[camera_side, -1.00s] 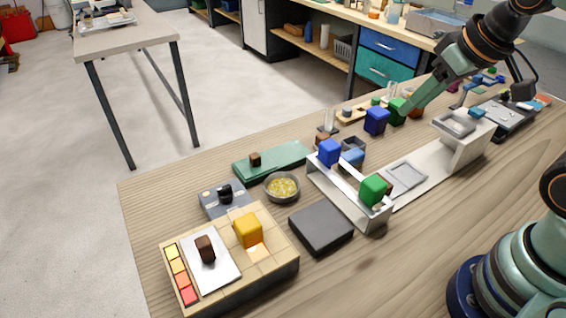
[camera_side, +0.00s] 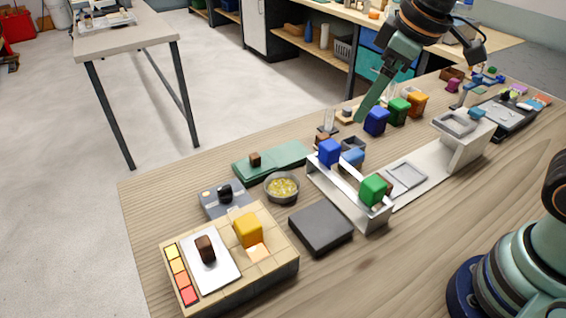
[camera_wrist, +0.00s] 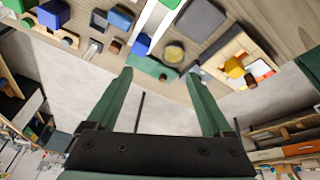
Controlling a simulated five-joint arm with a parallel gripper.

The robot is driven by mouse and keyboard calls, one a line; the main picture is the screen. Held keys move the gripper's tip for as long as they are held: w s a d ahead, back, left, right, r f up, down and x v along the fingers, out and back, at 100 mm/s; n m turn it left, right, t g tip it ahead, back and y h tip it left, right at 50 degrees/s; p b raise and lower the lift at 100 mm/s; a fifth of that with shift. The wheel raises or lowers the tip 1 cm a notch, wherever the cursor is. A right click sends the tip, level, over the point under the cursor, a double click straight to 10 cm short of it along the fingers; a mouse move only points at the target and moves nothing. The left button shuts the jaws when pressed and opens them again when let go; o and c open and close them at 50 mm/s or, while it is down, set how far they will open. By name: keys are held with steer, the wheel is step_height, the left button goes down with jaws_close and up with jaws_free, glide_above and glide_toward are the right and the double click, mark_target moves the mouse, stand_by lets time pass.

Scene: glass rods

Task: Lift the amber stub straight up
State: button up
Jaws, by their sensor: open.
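An amber block (camera_side: 248,230) stands on the tan tiled board at the front left; it also shows in the wrist view (camera_wrist: 234,67). A second, orange-amber block (camera_side: 415,102) stands at the back right, beside a green block. I cannot tell for certain which of them is the amber stub. My gripper (camera_side: 360,119) is above the back of the bench near the blue block, well away from the front amber block. In the wrist view its two green fingers (camera_wrist: 158,73) are spread wide with nothing between them.
The tiled board (camera_side: 285,264) also carries a white plate with a dark brown block. A bowl (camera_side: 282,188), a dark slab (camera_side: 320,229) and a pale rack (camera_side: 345,197) with blue and green blocks stand close by.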

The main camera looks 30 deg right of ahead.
steer(key=w+a+f+n+g, duration=0.25)
steer(key=a+n, duration=0.45)
steer(key=a, duration=0.6)
steer(key=n+g, duration=0.1)
steer(key=n, duration=0.5)
glide_above(247, 222)
step_height(247, 222, down, 5)
steer(key=shift+h, duration=0.4)
steer(key=f, duration=0.6)
steer(key=shift+s+d, duration=0.1)
steer(key=shift+s, duration=0.25)
steer(key=shift+w+f, duration=0.15)
steer(key=shift+f, duration=1.3)
steer(key=shift+w+f, duration=0.15)
steer(key=shift+f, duration=1.3)
jaws_close()
steer(key=shift+r, duration=0.1)
step_height(247, 222, up, 20)
